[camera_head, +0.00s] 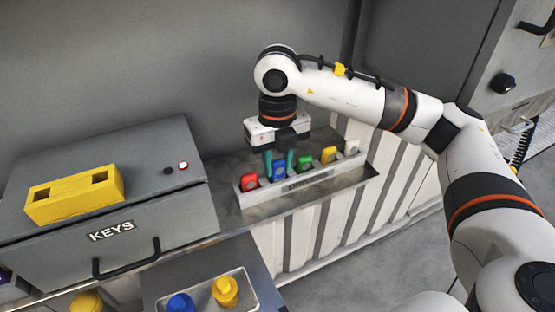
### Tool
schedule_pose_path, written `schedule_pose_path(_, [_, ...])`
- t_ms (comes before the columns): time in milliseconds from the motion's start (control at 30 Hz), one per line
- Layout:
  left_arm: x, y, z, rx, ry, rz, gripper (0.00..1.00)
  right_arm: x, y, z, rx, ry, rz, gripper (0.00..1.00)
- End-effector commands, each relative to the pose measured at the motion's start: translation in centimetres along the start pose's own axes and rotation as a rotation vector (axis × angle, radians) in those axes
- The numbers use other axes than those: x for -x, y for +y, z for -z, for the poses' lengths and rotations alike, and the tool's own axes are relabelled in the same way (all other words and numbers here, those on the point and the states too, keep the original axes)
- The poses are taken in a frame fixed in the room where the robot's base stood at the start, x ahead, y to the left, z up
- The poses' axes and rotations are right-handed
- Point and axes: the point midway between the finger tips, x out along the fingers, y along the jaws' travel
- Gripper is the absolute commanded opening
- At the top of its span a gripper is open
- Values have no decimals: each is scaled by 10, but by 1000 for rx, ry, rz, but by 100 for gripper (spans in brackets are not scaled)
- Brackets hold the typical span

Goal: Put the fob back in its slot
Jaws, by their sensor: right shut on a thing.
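A grey fob rack (303,185) with a label on its front stands on the metal shelf. A red fob (249,182), a green fob (305,162), a yellow fob (328,154) and a white fob (351,147) sit along it. A blue fob (279,169) is between the red and green ones, at the rack. My right gripper (279,162) points down there, its teal fingers on either side of the blue fob and shut on it. I cannot tell whether the blue fob's lower end is inside its slot. My left gripper is out of view.
A grey key box (150,240) labelled KEYS, with a black handle, stands left of the rack. A yellow block (75,196) with two square holes lies on top. A tray (205,300) in front holds a blue and a yellow knob-like piece.

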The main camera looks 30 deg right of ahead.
Motion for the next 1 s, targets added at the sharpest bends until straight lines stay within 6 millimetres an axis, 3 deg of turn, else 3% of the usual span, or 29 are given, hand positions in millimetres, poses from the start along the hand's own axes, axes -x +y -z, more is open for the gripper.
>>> schedule_pose_path(500, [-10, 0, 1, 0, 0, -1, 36, -9, 0, 0, 0, 0, 0, 9])
schedule_pose_path(533, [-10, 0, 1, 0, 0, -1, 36, -9, 0, 0, 0, 0, 0, 35])
schedule_pose_path(667, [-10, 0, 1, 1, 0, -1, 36, -9, 0, 0, 0, 0, 0, 56])
schedule_pose_path(1000, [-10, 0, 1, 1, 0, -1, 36, -6, 0, 0, 0, 1, 1, 56])
